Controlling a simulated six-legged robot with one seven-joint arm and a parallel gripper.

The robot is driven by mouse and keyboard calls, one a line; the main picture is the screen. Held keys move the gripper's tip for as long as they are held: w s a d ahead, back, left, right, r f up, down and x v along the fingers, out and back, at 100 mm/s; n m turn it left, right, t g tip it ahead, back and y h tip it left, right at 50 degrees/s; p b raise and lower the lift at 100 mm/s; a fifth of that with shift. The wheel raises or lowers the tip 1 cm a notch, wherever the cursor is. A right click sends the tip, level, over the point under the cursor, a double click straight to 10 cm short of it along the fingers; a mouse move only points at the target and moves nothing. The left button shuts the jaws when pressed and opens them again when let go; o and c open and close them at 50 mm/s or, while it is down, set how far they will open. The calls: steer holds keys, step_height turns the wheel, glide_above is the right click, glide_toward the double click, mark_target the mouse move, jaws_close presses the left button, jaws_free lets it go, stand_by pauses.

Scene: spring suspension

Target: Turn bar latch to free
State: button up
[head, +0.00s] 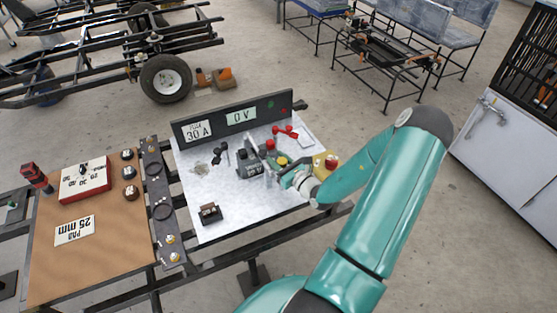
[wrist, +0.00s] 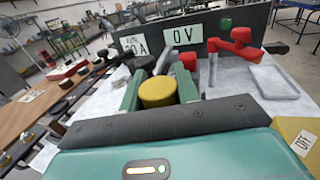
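My gripper (head: 277,174) is low over the white-topped panel, beside a cluster of dark grey blocks (head: 249,167). In the wrist view its two teal fingers (wrist: 160,90) stand apart, with a round yellow cap (wrist: 157,91) showing between them; I cannot tell if they touch it. The yellow cap also shows in the head view (head: 282,160). A red lever on a post (head: 287,132) stands behind; it is large at the right of the wrist view (wrist: 235,42). A black lever-like piece (head: 222,152) stands left of the blocks. No part is clearly marked as the bar latch.
A dark upright board (head: 262,108) with "30 A" and "0 V" labels closes the back. A yellow box with a red button (head: 325,163) stands right of my gripper. A small dark block (head: 209,213) sits front left. The panel's front is mostly clear.

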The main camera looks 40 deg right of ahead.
steer(key=shift+n+y, duration=0.3)
steer(key=shift+y, duration=0.2)
steer(key=n+g+y, duration=0.1)
steer(key=n+y, duration=0.2)
steer(key=y, duration=0.1)
steer(key=a+n+g+y, duration=0.1)
steer(key=n+g+y, duration=0.1)
steer(key=n+y, duration=0.1)
steer(key=n+g+y, duration=0.2)
steer(key=y, duration=0.3)
steer(key=shift+s+a+n, duration=0.15)
steer(key=shift+s+n, duration=0.15)
steer(key=shift+n, duration=0.1)
steer(key=n+g+y, duration=0.1)
steer(key=g, duration=0.1)
steer(key=n+g+y, duration=0.1)
steer(key=n+g, duration=0.1)
steer(key=n+g+y, duration=0.1)
steer(key=g+y, duration=0.1)
steer(key=shift+s+a+g, duration=0.2)
steer(key=shift+s+g, duration=0.1)
steer(key=shift+s+n+g+y, duration=0.2)
steer(key=shift+n+g+y, duration=0.15)
steer(key=shift+n+g, duration=0.95)
steer(key=shift+s+n+g+y, duration=0.15)
steer(key=shift+n+g+y, duration=0.2)
steer(key=shift+n+g, duration=0.9)
steer(key=shift+g, duration=0.65)
steer(key=shift+m, duration=0.25)
